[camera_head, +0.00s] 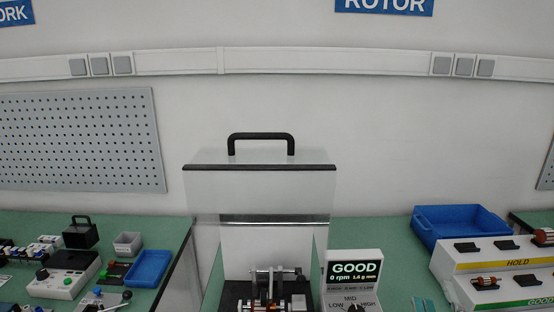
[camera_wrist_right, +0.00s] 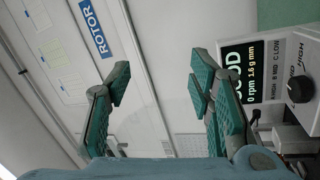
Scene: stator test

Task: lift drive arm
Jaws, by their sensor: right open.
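The test machine stands at the bottom middle of the head view, under a clear guard hood (camera_head: 260,190) with a black handle (camera_head: 261,137). Inside are dark and metal parts with a crosswise metal bar (camera_head: 276,272), which may be the drive arm; the bottom edge cuts the machine off. A rotor with a copper-coloured part (camera_head: 272,305) seems to lie low among them. The display (camera_head: 354,269) reads GOOD, 0 rpm, 1.6 g mm. My right gripper (camera_wrist_right: 160,80) is open and empty in the right wrist view, with the display to its right. My left gripper is not visible.
At the right are a blue bin (camera_head: 455,222) and a stepped rack (camera_head: 490,265) marked HOLD and GOOD, holding rotors. On the left bench are a blue tray (camera_head: 149,268), a grey cup (camera_head: 127,243) and a white button box (camera_head: 62,275). In the wrist view, a dark knob (camera_wrist_right: 300,89) sits near the display.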

